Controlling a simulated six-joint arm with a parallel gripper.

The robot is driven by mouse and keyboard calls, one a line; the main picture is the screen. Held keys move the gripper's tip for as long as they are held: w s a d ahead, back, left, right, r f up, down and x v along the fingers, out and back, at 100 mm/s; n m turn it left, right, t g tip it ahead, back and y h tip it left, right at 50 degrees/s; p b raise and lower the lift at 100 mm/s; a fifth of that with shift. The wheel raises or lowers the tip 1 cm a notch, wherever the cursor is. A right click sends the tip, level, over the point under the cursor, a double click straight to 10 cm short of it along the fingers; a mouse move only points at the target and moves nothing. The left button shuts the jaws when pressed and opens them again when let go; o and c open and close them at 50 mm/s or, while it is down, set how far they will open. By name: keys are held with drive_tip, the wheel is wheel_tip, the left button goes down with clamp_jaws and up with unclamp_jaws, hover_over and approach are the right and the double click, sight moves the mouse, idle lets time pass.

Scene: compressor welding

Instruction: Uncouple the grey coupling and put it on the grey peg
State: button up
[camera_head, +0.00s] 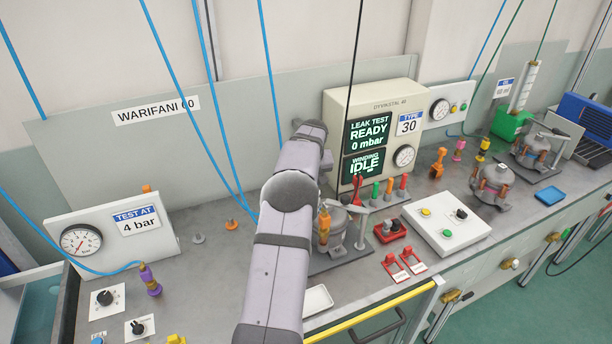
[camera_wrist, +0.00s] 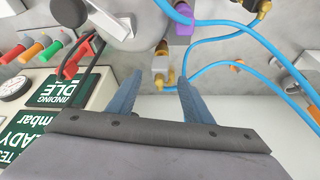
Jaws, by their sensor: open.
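The grey coupling (camera_wrist: 160,64), a pale block with brass fittings, shows in the wrist view just beyond and between my fingertips, with a blue hose running to its brass end. My gripper (camera_wrist: 160,78) is open around its near end; I cannot tell whether either finger touches it. In the head view my arm hides the gripper and this coupling. The grey peg (camera_head: 198,239) stands bare on the bench, left of my arm.
An orange peg (camera_head: 231,225) stands beside the grey one. A purple coupling (camera_wrist: 180,20) is near the grey coupling. The leak test cabinet (camera_head: 372,110) stands behind my arm. Blue hoses (camera_wrist: 225,65) loop close to my right finger.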

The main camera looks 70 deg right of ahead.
drive_tip(key=shift+x, duration=0.75)
clamp_jaws()
drive_tip(key=shift+r+p, duration=0.2)
drive_tip(key=shift+p, duration=0.15)
drive_tip(key=shift+r+p, duration=1.65)
drive_tip(key=shift+r, duration=0.45)
